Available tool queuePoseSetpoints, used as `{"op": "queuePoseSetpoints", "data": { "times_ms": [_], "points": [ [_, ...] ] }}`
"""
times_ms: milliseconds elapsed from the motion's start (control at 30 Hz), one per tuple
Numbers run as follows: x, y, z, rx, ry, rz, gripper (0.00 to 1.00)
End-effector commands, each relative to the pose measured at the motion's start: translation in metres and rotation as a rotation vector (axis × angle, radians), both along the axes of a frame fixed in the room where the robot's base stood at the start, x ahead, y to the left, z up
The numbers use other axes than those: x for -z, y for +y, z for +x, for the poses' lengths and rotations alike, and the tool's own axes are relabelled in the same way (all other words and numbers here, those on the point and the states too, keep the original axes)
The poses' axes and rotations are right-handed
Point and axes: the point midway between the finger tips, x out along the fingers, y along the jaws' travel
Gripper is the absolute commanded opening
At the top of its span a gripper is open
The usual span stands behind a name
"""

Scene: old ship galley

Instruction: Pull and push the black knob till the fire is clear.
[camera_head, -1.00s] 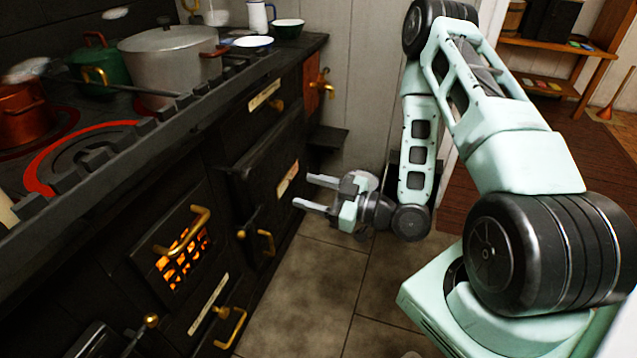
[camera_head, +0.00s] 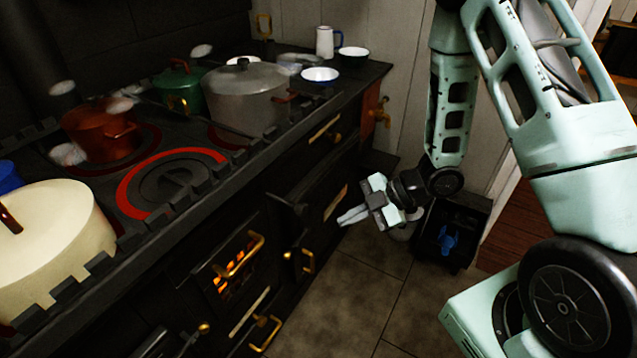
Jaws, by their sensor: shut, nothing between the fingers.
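The black range (camera_head: 150,270) fills the left and middle of the view. Its firebox door (camera_head: 205,278) has a brass handle (camera_head: 243,255), and an orange fire (camera_head: 228,287) glows behind its bars. I cannot pick out a black knob with certainty; small dark and brass fittings (camera_head: 287,256) sit beside the firebox door, and a brass-tipped rod (camera_head: 203,328) is below. My gripper (camera_head: 343,219) is shut and empty. It points left, in front of the range's right-hand door, apart from the firebox.
Pots stand on the range top: a cream pot (camera_head: 60,245), a copper pot (camera_head: 100,130), a green pot (camera_head: 180,92) and a large grey pot (camera_head: 245,95). A black box with a blue thing (camera_head: 448,240) stands on the floor behind my gripper. Tiled floor (camera_head: 350,285) is clear.

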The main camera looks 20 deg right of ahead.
Motion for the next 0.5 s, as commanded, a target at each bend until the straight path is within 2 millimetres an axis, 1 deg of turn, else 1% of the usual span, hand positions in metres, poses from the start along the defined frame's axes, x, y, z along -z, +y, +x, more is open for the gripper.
{"op": "queuePoseSetpoints", "data": {
  "times_ms": [33,100,200,267,333,500],
  "points": [
    [-0.025,-0.003,0.007,-0.06,-0.018,-0.091,0.0],
    [-0.035,-0.01,0.014,-0.115,-0.035,-0.196,0.0],
    [-0.044,-0.018,0.021,-0.157,-0.048,-0.295,0.0],
    [-0.046,-0.02,0.024,-0.171,-0.054,-0.327,0.0],
    [-0.044,-0.02,0.026,-0.177,-0.056,-0.343,0.0],
    [-0.024,-0.009,0.029,-0.179,-0.052,-0.344,0.0]
  ]
}}
